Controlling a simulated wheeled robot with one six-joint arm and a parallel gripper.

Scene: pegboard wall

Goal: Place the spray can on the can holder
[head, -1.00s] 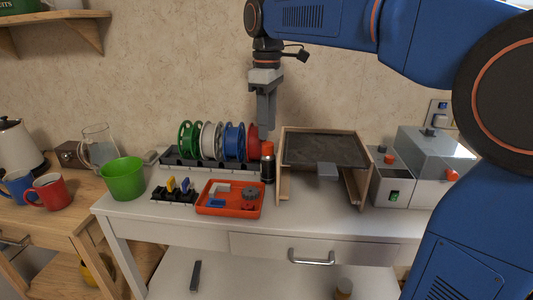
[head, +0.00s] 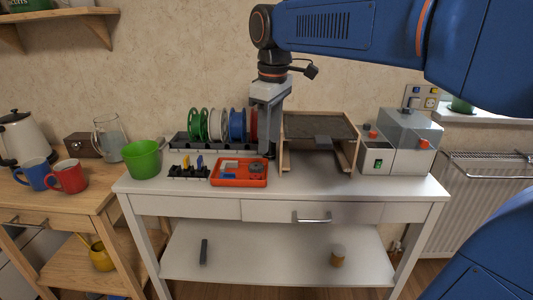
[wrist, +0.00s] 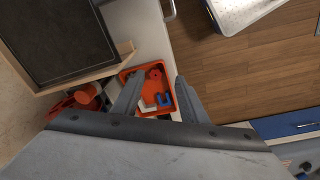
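The spray can shows in the wrist view as an orange cap (wrist: 87,93) left of my fingers, between the wooden box and the red spool. In the head view it is mostly or wholly hidden by my gripper. My gripper (head: 268,150) points down beside the right end of the spool row, in front of the can. In the wrist view its two fingers (wrist: 157,88) are apart with nothing between them; the orange tray lies beyond. I cannot make out a can holder in either view.
An orange tray (head: 238,183) with small parts lies on the white table (head: 330,193). A row of spools (head: 195,126) is to the left, a wooden box with dark top (head: 318,125) to the right. A grey machine (head: 412,140) and green bucket (head: 142,170) stand farther out.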

